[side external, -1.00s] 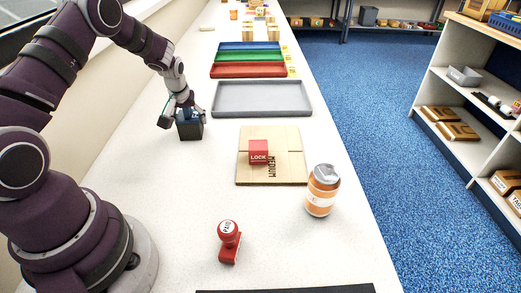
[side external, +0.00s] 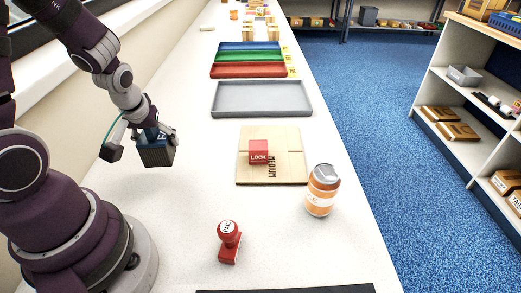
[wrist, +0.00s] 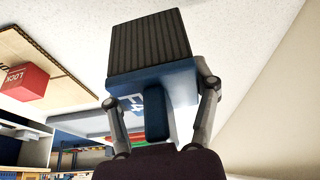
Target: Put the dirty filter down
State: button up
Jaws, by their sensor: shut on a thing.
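The filter is a block with a dark ribbed face (wrist: 150,45) and a blue housing marked with white lettering. In the side view the filter (side external: 157,154) hangs at the left of the white counter, apparently a little above it. My gripper (side external: 152,132) is shut on its blue part from above. In the wrist view my gripper's (wrist: 160,95) two fingers press the blue housing from both sides, and the ribbed face points away from the palm. The filter's underside and the gap to the counter are hidden in the side view.
A grey tray (side external: 262,98) lies right of my gripper, with red, green and blue trays behind it. A flat carton (side external: 285,170) carries a red LOCK block (side external: 258,152). An orange can (side external: 321,190) and a red stamp (side external: 229,242) stand nearer. The counter around the filter is clear.

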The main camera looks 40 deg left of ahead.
jog(key=shift+s+d, duration=0.2)
jog(key=shift+d, duration=0.1)
jog(key=w+d+r+m+h, duration=0.1)
jog(key=w+d+m, duration=0.2)
jog(key=d, duration=0.3)
jog(key=w+d+r+m+t+h, duration=0.1)
jog(key=w+d+m, duration=0.25)
jog(key=d, duration=0.25)
jog(key=w+d+r+m+h, duration=0.1)
jog(key=w+d+m+h, duration=0.1)
jog(key=w+d+m, duration=0.3)
jog(key=s+d+r+m+h, duration=0.1)
jog(key=s+d+r+m, duration=0.15)
jog(key=d, duration=0.65)
jog(key=s+d+r+m+h, duration=0.15)
jog(key=s+d+m, duration=0.25)
jog(key=d, duration=0.5)
jog(key=shift+m+g, duration=0.3)
jog(key=shift+g, duration=0.1)
jog(key=f, duration=1)
jog(key=shift+s+f, duration=0.35)
jog(key=shift+f, duration=0.05)
jog(key=shift+f, duration=0.4)
jog(key=o, duration=1.1)
jog(key=shift+o, duration=0.2)
